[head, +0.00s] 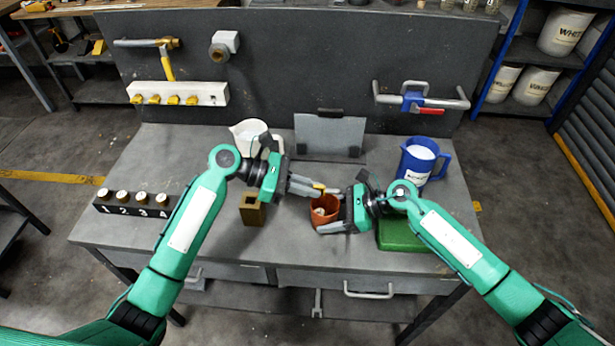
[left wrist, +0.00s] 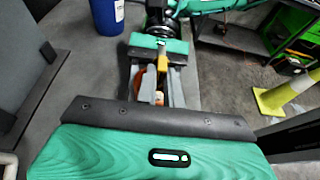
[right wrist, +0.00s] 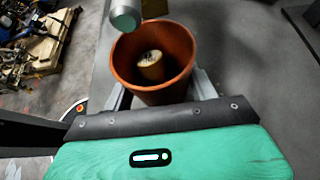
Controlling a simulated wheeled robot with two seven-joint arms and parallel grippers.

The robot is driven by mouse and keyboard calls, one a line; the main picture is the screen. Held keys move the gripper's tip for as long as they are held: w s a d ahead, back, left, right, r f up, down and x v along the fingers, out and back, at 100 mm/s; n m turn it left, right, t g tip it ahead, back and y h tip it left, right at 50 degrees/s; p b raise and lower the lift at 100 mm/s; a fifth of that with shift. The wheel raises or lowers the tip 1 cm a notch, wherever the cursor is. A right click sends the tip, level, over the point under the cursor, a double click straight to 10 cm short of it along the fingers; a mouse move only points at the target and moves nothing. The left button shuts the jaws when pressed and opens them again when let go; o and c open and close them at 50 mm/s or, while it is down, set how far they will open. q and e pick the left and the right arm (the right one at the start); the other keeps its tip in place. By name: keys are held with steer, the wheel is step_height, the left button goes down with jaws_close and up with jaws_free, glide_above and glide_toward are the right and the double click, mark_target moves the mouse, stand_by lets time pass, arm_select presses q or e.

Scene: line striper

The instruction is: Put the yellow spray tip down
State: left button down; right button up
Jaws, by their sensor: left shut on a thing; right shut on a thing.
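The yellow spray tip (head: 319,186) is between the fingertips of my left gripper (head: 312,188), which is shut on it above the bench. It also shows in the left wrist view (left wrist: 162,63). My right gripper (head: 340,214) is shut on a reddish-brown cup (head: 318,216), just below and beside the left fingertips. In the right wrist view the cup (right wrist: 125,63) is upright, with a small tan-topped piece (right wrist: 151,62) inside. A white strip (head: 190,93) on the back panel carries several yellow tips.
A brass-coloured block (head: 252,212) stands left of the cup. A black numbered rack (head: 135,207) is at the bench's left. A white jug (head: 247,136), a blue jug (head: 428,160) and a green block (head: 405,238) stand around. The bench's front left is clear.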

arm_select(q)
steer(key=shift+f, duration=1.35)
steer(key=c, duration=1.5)
jaws_free()
steer(key=shift+o, duration=0.2)
step_height(320, 180, up, 7)
arm_select(e)
steer(key=o, duration=0.8)
steer(key=shift+o, duration=0.2)
